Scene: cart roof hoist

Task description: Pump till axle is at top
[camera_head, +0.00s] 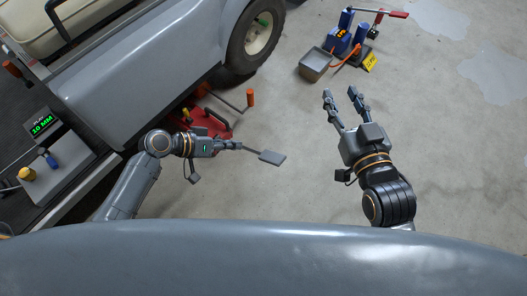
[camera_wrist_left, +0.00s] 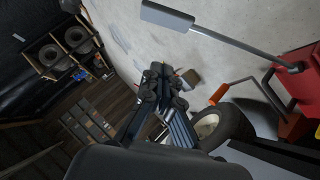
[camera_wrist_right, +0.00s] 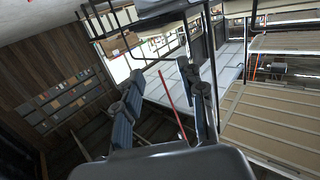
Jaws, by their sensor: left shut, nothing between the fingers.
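A red floor jack (camera_head: 212,122) stands on the floor beside the grey cart (camera_head: 150,62), partly under it. A grey bar with a flat pedal (camera_head: 271,157) extends from it; the pedal also shows at the top of the left wrist view (camera_wrist_left: 167,15). My left gripper (camera_head: 237,146) is shut and empty, over or beside the pedal's bar in the head view; I cannot tell if they touch. My right gripper (camera_head: 340,93) is open and empty above bare floor, right of the pedal. The axle is not clearly visible, hidden by the cart body.
A bar with an orange grip (camera_head: 250,97) sticks out near the cart wheel (camera_head: 254,36). A blue device (camera_head: 345,38) with a red-handled lever and yellow tag stands at the back right, next to a grey box (camera_head: 315,65). A display (camera_head: 43,124) reads "PLAY 10 MM". Floor on the right is clear.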

